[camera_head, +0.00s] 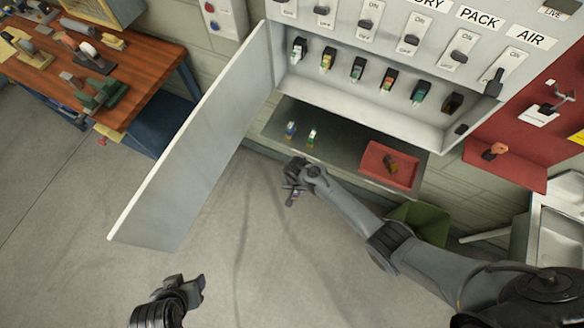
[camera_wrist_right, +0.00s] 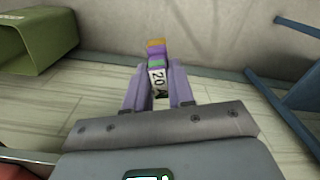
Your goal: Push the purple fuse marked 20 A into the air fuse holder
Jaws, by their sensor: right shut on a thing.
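The purple fuse marked 20 (camera_wrist_right: 157,76) shows in the right wrist view, with an orange end and a green band. My right gripper (camera_head: 292,194) is shut on it, one finger on each side. In the head view the gripper is in front of the grey shelf, left of the red tray and well away from the holders. The air fuse holder (camera_head: 452,103) is the dark one at the right end of the row, below the AIR label (camera_head: 531,38), and looks empty. My left gripper (camera_head: 196,284) is low in the head view; its jaw opening is unclear.
The open cabinet door (camera_head: 195,140) stands left of the holders. The shelf (camera_head: 340,142) holds a blue fuse (camera_head: 291,129), a green fuse (camera_head: 311,138) and a red tray (camera_head: 378,174) with a dark piece. A green bin (camera_head: 424,218) stands below.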

